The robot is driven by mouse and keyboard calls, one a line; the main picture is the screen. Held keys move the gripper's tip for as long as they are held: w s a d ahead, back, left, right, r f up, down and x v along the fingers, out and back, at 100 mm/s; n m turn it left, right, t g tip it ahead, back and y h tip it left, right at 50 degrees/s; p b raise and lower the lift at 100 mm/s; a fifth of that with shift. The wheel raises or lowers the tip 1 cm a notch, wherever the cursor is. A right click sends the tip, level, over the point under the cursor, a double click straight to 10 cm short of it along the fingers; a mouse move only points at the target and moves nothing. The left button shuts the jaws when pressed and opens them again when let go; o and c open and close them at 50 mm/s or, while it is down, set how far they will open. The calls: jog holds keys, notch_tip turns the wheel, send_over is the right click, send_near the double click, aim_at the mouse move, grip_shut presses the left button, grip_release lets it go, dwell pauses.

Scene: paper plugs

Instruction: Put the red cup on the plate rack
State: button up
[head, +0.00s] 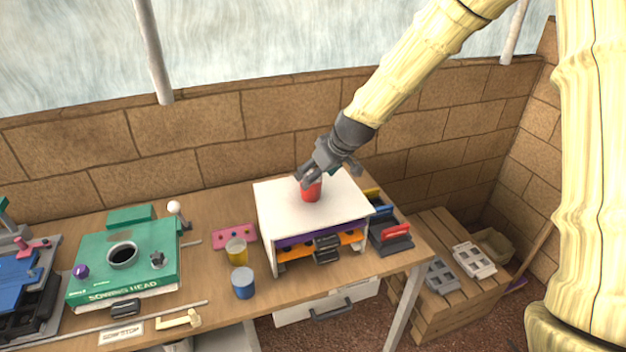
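The red cup (311,191) is upright at the white top of a low shelf unit (275,206) on the workbench. Purple and orange plates show in the slots under that top, so this unit looks like the plate rack. My gripper (309,177) reaches down from the upper right, with its dark fingers at the cup's upper part and hiding its rim. Whether the fingers press on the cup, and whether the cup's base touches the white top, cannot be told.
A dark holder with blue, red and yellow slabs (391,233) stands right of the unit. Further left is a green "sowing head" box (95,257). A brick wall (240,130) runs behind.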

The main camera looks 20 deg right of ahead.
jog(key=b+v, duration=0.1)
jog(key=v, duration=0.7)
jog(key=shift+b, duration=0.4)
